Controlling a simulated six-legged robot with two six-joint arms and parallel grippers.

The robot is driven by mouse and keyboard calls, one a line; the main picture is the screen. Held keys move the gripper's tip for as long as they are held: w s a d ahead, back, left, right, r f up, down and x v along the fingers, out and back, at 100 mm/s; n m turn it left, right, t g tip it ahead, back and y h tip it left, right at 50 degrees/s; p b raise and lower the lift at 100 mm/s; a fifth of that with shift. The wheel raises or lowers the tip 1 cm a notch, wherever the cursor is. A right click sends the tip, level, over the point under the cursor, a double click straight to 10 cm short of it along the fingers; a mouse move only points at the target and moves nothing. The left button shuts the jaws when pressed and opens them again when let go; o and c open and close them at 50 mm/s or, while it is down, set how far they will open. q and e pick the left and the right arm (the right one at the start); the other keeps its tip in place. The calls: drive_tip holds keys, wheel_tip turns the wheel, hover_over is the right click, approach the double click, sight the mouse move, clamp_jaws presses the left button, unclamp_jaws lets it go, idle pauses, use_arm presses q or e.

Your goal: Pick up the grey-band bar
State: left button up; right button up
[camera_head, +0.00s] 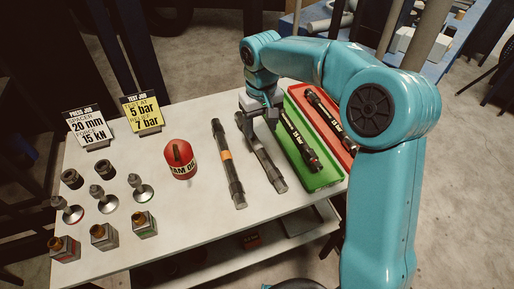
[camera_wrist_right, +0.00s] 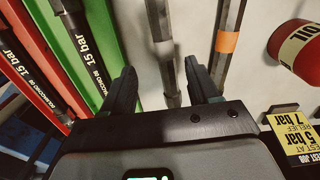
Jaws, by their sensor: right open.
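The grey-band bar (camera_head: 266,167) lies on the white table, dark with a plain grey band that shows in the wrist view (camera_wrist_right: 164,48). My right gripper (camera_head: 258,108) is over its far end and hides part of it in the head view. In the wrist view the open fingers (camera_wrist_right: 160,82) stand on either side of the bar, with gaps, and hold nothing. Whether the fingertips are level with the bar I cannot tell. A similar bar with an orange band (camera_head: 226,155) lies to its left. My left gripper is not in view.
A green tray (camera_head: 322,181) and a red tray (camera_head: 343,155) to the right hold dark hoses marked 15 bar. A red can (camera_head: 180,160), several small fittings and two sign cards (camera_head: 141,112) stand to the left.

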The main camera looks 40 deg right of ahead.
sight(258, 144)
drive_tip(key=shift+s+f, duration=0.2)
drive_tip(key=shift+f, duration=0.5)
drive_tip(key=f, duration=0.5)
drive_tip(key=shift+w+a+f, duration=0.2)
drive_tip(key=shift+a, duration=0.1)
clamp_jaws()
